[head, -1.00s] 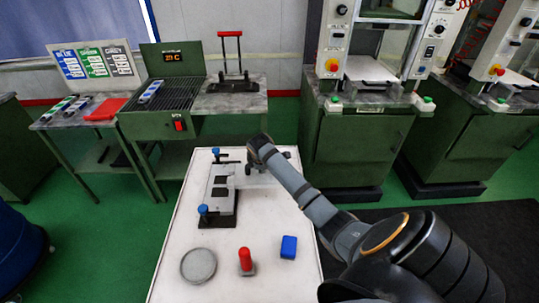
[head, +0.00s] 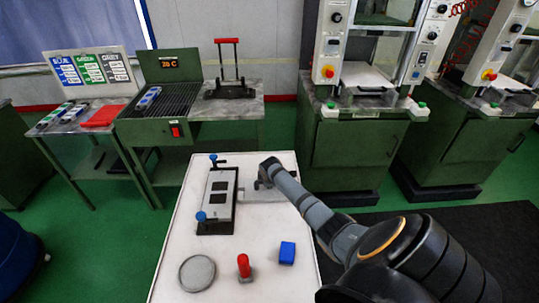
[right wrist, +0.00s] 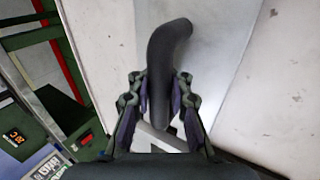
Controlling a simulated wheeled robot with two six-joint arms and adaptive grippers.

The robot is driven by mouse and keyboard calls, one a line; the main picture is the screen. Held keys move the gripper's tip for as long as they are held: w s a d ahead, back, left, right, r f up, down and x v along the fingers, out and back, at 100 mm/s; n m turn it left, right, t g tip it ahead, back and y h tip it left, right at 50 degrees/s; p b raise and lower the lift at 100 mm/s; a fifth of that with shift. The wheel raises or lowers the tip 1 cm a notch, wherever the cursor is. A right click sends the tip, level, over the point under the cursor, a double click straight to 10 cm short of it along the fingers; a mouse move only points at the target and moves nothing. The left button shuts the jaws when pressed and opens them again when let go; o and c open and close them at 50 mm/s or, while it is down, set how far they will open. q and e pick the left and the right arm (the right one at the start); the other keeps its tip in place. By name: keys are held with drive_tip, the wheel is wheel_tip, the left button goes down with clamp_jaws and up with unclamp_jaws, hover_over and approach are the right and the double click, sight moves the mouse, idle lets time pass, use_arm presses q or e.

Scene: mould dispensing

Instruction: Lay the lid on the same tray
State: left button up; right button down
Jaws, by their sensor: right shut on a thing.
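The lid (head: 252,196) is a grey metal plate with a dark curved handle (right wrist: 165,62). My right gripper (head: 268,177) is shut on the handle; in the right wrist view the fingers (right wrist: 160,98) close on both sides of it. The lid is over the white tray top (head: 180,240), just right of the mould (head: 219,190). I cannot tell whether it touches the surface. The mould is uncovered and shows two dark cavities; blue knobs stand at its ends. My left gripper is not in view.
A grey round disc (head: 197,273), a red-handled tool (head: 244,266) and a blue block (head: 287,252) stand at the near end of the tray top. Bare white surface lies between them and the lid. Green benches and presses stand behind.

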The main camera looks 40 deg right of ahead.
drive_tip(key=shift+r, duration=0.1)
drive_tip(key=c, duration=1.6)
unclamp_jaws()
drive_tip(key=shift+c, duration=0.2)
drive_tip(key=o, duration=0.4)
drive_tip(key=shift+s+r, duration=0.1)
drive_tip(key=shift+r, duration=0.05)
drive_tip(key=p+v, duration=0.1)
drive_tip(key=v, duration=1)
drive_tip(key=shift+s+a+r, duration=0.2)
drive_tip(key=shift+a+r, duration=0.05)
drive_tip(key=shift+r, duration=0.05)
